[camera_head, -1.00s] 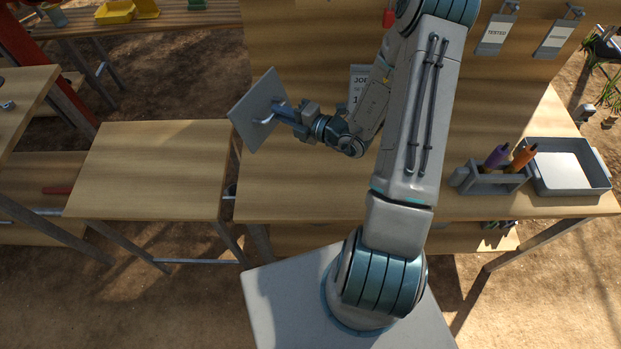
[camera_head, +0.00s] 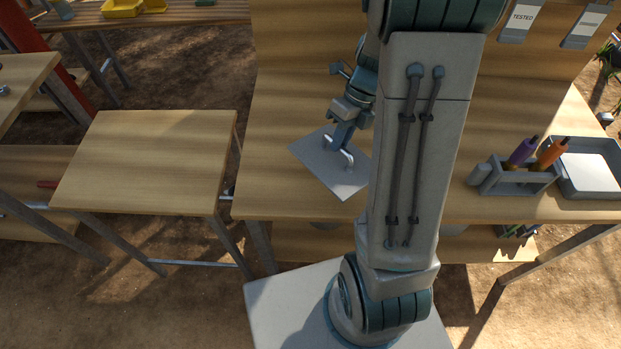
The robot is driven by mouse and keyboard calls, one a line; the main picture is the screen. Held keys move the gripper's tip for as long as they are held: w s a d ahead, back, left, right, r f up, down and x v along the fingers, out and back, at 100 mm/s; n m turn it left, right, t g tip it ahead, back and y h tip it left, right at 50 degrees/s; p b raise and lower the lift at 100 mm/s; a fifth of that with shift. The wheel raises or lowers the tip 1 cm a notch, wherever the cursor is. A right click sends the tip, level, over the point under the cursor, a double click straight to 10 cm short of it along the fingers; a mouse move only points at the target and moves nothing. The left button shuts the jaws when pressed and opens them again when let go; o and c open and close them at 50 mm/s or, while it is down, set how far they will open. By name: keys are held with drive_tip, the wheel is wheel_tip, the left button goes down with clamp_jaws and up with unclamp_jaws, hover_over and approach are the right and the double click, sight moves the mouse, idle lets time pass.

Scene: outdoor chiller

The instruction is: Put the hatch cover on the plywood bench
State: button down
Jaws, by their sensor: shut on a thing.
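The hatch cover (camera_head: 322,169) is a thin grey square plate with a bar handle on its upper face. It lies roughly level over the left part of the plywood bench (camera_head: 270,190), near the front edge. I cannot tell whether it touches the bench top. My gripper (camera_head: 341,146) points down from above and is shut on the handle. My arm hides the right corner of the cover and the middle of the bench.
A grey holder (camera_head: 520,182) with purple and orange tools and a grey tray (camera_head: 590,175) stand at the bench's right end. A lower wooden table (camera_head: 150,160) to the left is bare. A tall wooden panel (camera_head: 290,60) backs the bench.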

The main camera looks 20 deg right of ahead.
sight(312, 148)
drive_tip(key=shift+n+h, duration=0.4)
drive_tip(key=shift+h, duration=0.2)
drive_tip(key=d, duration=0.2)
drive_tip(key=d+r+b, duration=0.1)
drive_tip(key=d, duration=0.1)
drive_tip(key=shift+s+d+r, duration=0.1)
drive_tip(key=shift+s+d, duration=0.05)
drive_tip(key=shift+d, duration=0.2)
drive_tip(key=shift+t, duration=0.3)
drive_tip(key=w+a+f, duration=0.1)
drive_tip(key=a+f, duration=0.1)
drive_tip(key=a, duration=0.1)
drive_tip(key=w+a+f, duration=0.1)
drive_tip(key=a+f, duration=0.1)
drive_tip(key=a, duration=0.2)
drive_tip(key=w+a+f+p, duration=0.1)
drive_tip(key=w+a+f, duration=0.1)
drive_tip(key=a, duration=0.1)
drive_tip(key=shift+w+a+f, duration=0.1)
drive_tip(key=shift+a+f, duration=0.05)
drive_tip(key=shift+f, duration=0.15)
drive_tip(key=x, duration=0.4)
drive_tip(key=shift+w+d+f, duration=0.1)
drive_tip(key=shift+w+d, duration=0.05)
drive_tip(key=shift+d, duration=0.25)
drive_tip(key=c, duration=1.4)
unclamp_jaws()
